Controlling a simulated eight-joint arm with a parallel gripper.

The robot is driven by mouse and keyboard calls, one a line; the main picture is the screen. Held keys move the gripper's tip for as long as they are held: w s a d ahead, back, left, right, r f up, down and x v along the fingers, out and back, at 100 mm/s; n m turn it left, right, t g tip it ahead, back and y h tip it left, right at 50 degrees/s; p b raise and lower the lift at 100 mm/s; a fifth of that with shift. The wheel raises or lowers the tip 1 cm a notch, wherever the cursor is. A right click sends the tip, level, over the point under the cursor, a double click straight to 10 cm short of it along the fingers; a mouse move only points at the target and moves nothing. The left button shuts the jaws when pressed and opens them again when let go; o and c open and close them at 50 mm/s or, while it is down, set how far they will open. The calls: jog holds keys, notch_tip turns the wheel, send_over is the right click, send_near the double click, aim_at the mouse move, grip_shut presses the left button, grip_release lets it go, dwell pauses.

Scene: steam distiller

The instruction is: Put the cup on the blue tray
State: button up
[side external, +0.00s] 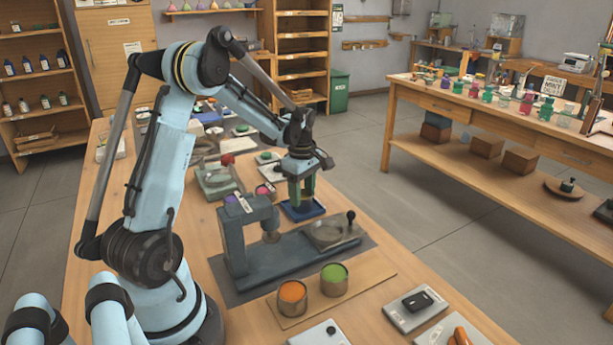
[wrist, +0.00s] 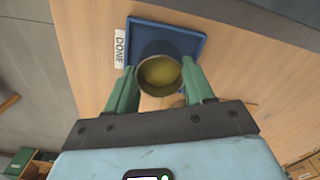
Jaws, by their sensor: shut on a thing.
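The cup (wrist: 160,74) is a grey round vessel with a yellowish inside, seen from above in the wrist view. My gripper (wrist: 160,82) has its two green fingers shut on the cup, one on each side. The blue tray (wrist: 190,36) lies behind and under the cup in the wrist view, and the cup overlaps it. In the side external view, my gripper (side external: 301,193) points down over the blue tray (side external: 318,211). The fingers mostly hide the cup there. I cannot tell whether its base touches the tray.
A white label reading DONE (wrist: 120,47) lies beside the tray. A grey press-like device (side external: 285,258) stands in front of the tray on the wooden table. Orange (side external: 292,297) and green (side external: 334,279) filled cups stand nearer the front. Several small items sit left of the tray.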

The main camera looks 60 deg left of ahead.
jog(key=shift+f, duration=0.15)
jog(key=o, duration=1.2)
notch_tip(320, 180, up, 12)
jog(key=s+d+m+t, duration=0.2)
jog(key=d+m, duration=0.5)
jog(key=s+d+m+t, duration=0.2)
jog(key=s+d+m, duration=0.1)
jog(key=d+m, duration=0.5)
jog(key=s+d+m+t, duration=0.2)
jog(key=d+m+t, duration=0.1)
jog(key=d+m, duration=0.4)
jog(key=shift+s+d+f, duration=0.25)
jog(key=shift+s+d, duration=0.05)
jog(key=shift+d, duration=0.4)
